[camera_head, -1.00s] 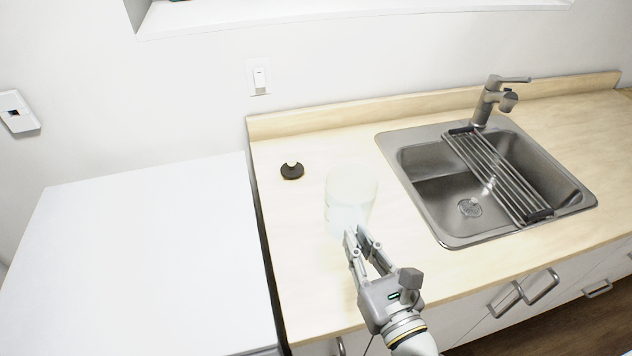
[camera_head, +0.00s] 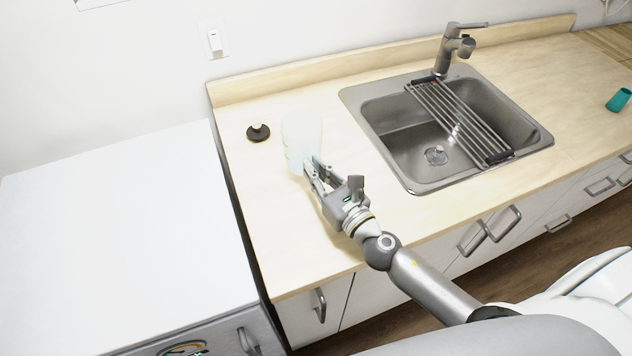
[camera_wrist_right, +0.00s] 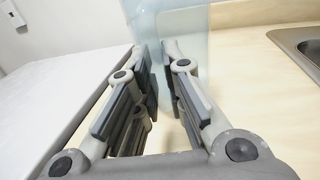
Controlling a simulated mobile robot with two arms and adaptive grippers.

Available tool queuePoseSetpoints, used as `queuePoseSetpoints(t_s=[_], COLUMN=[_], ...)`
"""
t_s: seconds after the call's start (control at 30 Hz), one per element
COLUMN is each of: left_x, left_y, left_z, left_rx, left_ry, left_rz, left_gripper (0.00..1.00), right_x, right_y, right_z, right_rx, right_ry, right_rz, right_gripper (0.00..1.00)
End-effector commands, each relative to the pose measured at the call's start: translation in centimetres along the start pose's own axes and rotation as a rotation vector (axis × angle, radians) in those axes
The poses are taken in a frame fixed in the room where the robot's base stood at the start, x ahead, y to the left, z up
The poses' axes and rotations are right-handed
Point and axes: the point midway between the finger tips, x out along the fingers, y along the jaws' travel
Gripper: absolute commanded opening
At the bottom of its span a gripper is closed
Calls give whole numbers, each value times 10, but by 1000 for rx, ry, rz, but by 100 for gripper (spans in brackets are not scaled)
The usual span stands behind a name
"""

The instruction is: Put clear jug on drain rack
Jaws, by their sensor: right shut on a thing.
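The clear jug (camera_head: 301,138) is upright over the wooden counter, left of the sink, pale and see-through. My right gripper (camera_head: 314,172) is at its near side, shut on it. In the right wrist view, the jug (camera_wrist_right: 183,40) rises beyond the fingers of the gripper (camera_wrist_right: 158,85), which pinch a part of it. I cannot tell whether the jug's base touches the counter. The drain rack (camera_head: 462,122), a set of metal bars with dark ends, lies across the sink. My left gripper is not in view.
The steel sink (camera_head: 407,178) is right of the jug, with a faucet (camera_head: 453,48) behind it. A small dark knobbed object (camera_head: 258,132) stands left of the jug. A teal cup (camera_head: 618,100) is at the far right. Counter between jug and sink is clear.

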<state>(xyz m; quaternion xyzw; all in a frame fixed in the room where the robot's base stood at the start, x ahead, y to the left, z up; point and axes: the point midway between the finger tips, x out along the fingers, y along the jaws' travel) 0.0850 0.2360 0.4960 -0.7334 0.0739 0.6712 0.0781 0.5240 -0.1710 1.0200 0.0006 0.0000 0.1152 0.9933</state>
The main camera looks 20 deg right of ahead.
Motion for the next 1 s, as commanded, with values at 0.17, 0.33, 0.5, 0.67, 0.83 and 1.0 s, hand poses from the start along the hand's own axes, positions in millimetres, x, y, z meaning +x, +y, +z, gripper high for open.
queuePoseSetpoints(t_s=[0.17, 0.33, 0.5, 0.67, 0.83, 1.0], left_x=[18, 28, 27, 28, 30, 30], left_y=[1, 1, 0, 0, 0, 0], left_z=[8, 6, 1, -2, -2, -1], left_rx=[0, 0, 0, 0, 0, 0], left_ry=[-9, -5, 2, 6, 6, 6], left_rz=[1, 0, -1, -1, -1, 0], left_gripper=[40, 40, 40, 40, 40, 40], right_x=[7, 6, 6, 6, 6, 6], right_y=[-5, -4, -4, -4, -4, -4], right_z=[-27, -40, -39, -41, -43, -43], right_rx=[4, 2, 0, 0, 0, 0], right_ry=[2, 0, 1, 1, 2, 2], right_rz=[-2, 0, 1, 1, 1, 1], right_gripper=[0, 0, 0, 0, 20, 32])
